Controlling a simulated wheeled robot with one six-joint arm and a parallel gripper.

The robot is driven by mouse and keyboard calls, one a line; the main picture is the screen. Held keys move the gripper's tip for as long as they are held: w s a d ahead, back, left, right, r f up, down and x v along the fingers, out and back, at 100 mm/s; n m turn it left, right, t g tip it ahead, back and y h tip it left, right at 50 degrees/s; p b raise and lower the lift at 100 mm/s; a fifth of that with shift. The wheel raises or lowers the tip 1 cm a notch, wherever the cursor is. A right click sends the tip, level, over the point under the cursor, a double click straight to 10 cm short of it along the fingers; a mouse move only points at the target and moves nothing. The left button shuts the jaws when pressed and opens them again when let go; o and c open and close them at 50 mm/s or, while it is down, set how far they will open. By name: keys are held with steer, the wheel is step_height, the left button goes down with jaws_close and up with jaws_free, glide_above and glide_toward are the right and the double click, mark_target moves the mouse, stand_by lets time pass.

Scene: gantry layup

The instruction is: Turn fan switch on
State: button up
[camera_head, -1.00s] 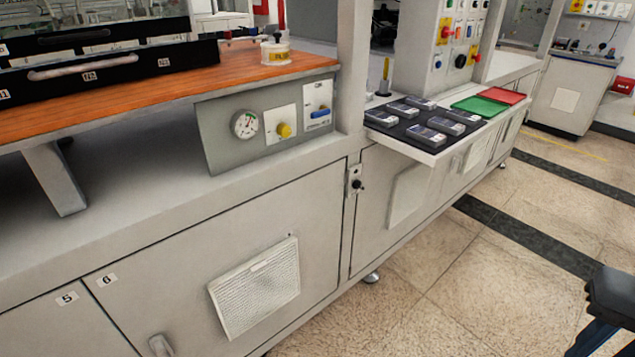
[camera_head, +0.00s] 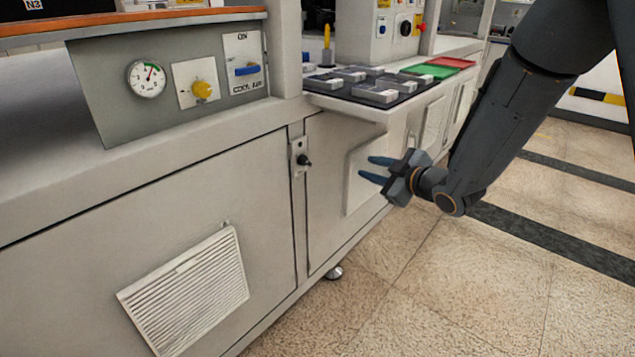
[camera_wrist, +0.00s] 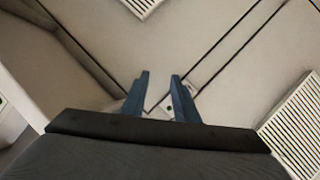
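A small black knob on a pale plate (camera_head: 304,160) sits on the cabinet front, beside a door seam. A similar plate with a dark spot shows between my fingers in the wrist view (camera_wrist: 167,107). A blue lever switch (camera_head: 247,71) marked ON and COOL AIR sits on the grey panel above; its lever lies level. No label reading "fan" is legible. My gripper (camera_head: 367,168) is open and empty, its blue fingers pointing left, to the right of the black knob and apart from it in the head view. Its fingers also show in the wrist view (camera_wrist: 160,77).
The grey panel (camera_head: 110,90) also holds a round gauge (camera_head: 147,79) and a yellow knob (camera_head: 202,90). A louvred vent (camera_head: 187,290) is on the cabinet below. A black tray of grey blocks (camera_head: 330,82) juts out above my gripper. The floor to the right is clear.

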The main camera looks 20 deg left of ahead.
mark_target(309, 163)
steer(key=a+n+g+y+b, duration=0.1)
steer(key=a+y, duration=0.1)
steer(key=a, duration=0.3)
steer(key=a+f+n+g+y+b, duration=0.1)
steer(key=a+n+y, duration=0.1)
steer(key=a, duration=0.3)
steer(key=a+n+g+y+b, duration=0.1)
steer(key=a+n, duration=0.1)
steer(key=a, duration=0.3)
steer(key=shift+s+a+f+y, duration=0.15)
steer(key=shift+a+f+y, duration=0.2)
steer(key=shift+y, duration=0.05)
